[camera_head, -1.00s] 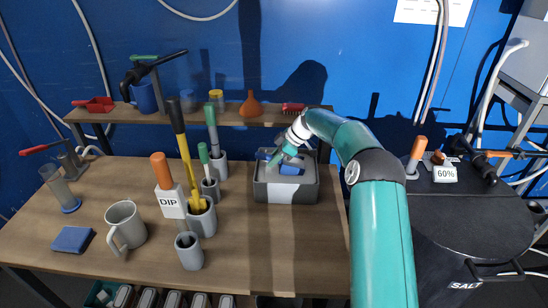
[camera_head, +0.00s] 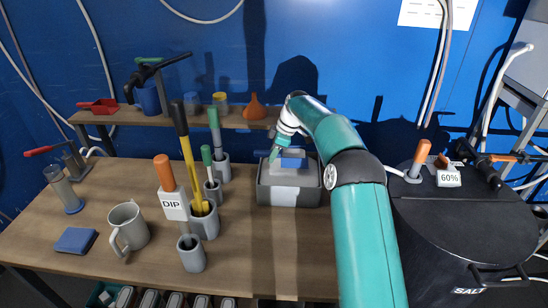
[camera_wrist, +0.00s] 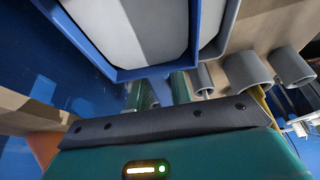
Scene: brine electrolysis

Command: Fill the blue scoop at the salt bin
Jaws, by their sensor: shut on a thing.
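A grey bin (camera_head: 265,192) with a pale front patch stands at the back right of the table. My gripper (camera_head: 279,150) is over the bin, its fingertips partly hidden by my own wrist. It is shut on the blue scoop (camera_head: 292,158), which shows at the bin's top. In the wrist view, a large blue-rimmed shape with a pale grey-white inside, seemingly the scoop (camera_wrist: 112,72), fills the upper part. I cannot tell whether the pale inside is salt or bare surface. The fingertips are not clear there. A black drum (camera_head: 450,240) marked SALT stands at the right.
A shelf (camera_head: 160,118) behind the table holds a red scoop (camera_head: 98,106) and an orange funnel (camera_head: 253,107). Grey holders with upright tools and a grey mug (camera_head: 128,228) stand left of the bin. The table's front right is clear.

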